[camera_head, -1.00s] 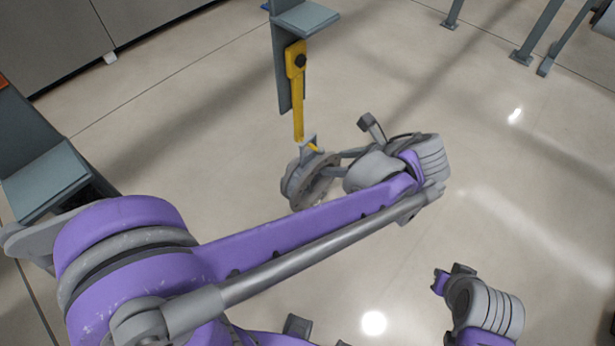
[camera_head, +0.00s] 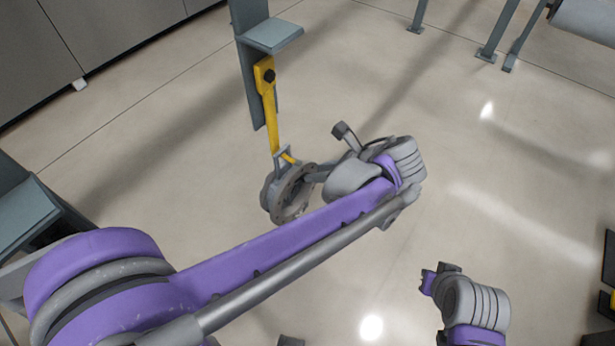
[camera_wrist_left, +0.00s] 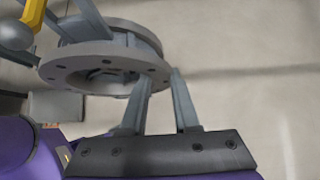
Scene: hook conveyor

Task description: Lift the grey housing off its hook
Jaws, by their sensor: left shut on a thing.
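The grey housing (camera_head: 290,193), a round flanged part with bolt holes and a bracket on top, hangs at the lower end of the yellow hook (camera_head: 269,110). The hook's tip shows at the bracket, so the two still look engaged. My left gripper (camera_head: 314,176) reaches the housing from the right. In the left wrist view the housing (camera_wrist_left: 75,70) is upper left, and my left gripper (camera_wrist_left: 160,76) is shut on its flange rim, one finger on each side. My right arm's wrist shows at lower right in the head view; its fingers cannot be made out.
The hook hangs from a grey upright with a ledge (camera_head: 270,36). Another grey bracket (camera_head: 28,212) stands at the left edge. Grey cabinets (camera_head: 90,45) are at the back left, and stand legs (camera_head: 495,35) at the back right. The floor right of the housing is open.

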